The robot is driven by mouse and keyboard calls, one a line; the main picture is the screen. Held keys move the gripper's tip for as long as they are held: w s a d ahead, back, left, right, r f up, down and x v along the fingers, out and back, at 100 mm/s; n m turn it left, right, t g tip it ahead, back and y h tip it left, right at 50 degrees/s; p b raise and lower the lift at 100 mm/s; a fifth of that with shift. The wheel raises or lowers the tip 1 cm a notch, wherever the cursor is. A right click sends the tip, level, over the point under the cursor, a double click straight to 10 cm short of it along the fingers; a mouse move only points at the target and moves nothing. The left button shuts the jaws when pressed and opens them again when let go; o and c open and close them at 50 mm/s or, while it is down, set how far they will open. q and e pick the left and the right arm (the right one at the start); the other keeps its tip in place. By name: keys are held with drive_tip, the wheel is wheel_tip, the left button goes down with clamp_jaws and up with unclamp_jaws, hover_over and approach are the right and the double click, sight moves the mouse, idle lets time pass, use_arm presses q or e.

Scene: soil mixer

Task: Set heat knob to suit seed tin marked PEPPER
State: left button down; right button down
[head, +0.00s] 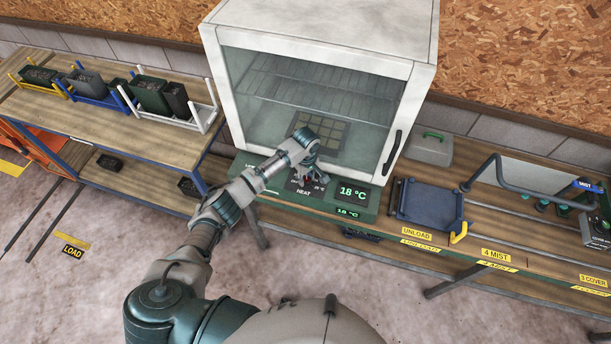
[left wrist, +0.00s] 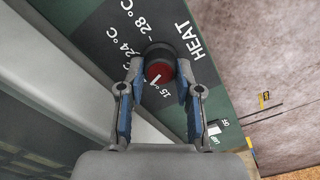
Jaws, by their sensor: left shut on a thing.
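The heat knob (left wrist: 159,68) is dark with a red face and a white pointer line, on the green panel under the white cabinet. In the left wrist view the pointer slants to the lower left, near the "15 °" label; labels ending in "24 °C" and "28 °C" lie around the knob. My left gripper (head: 306,178) is at the panel, its two fingers on either side of the knob and shut on it. The display (head: 352,193) reads 18 °C. No seed tin marked PEPPER shows. My right gripper is out of view.
The glass-fronted cabinet (head: 330,20) rises just behind the knob, with a seed tray (head: 320,138) inside. A blue cart (head: 428,204) stands right of the panel. A left bench (head: 100,125) holds several dark pots in racks. The floor in front is clear.

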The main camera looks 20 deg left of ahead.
use_arm(q)
drive_tip(key=shift+s+d+m+p, duration=0.2)
drive_tip(key=shift+m+p, duration=0.25)
drive_tip(key=shift+m, duration=0.35)
drive_tip(key=shift+d+f+m, duration=0.1)
drive_tip(key=shift+m, duration=0.8)
drive_tip(key=m, duration=0.3)
drive_tip(key=shift+f+m, duration=0.1)
drive_tip(key=shift+m, duration=0.2)
drive_tip(key=m, duration=0.4)
drive_tip(key=shift+m, duration=0.3)
drive_tip(key=m, duration=1.2)
drive_tip(key=shift+a, duration=0.2)
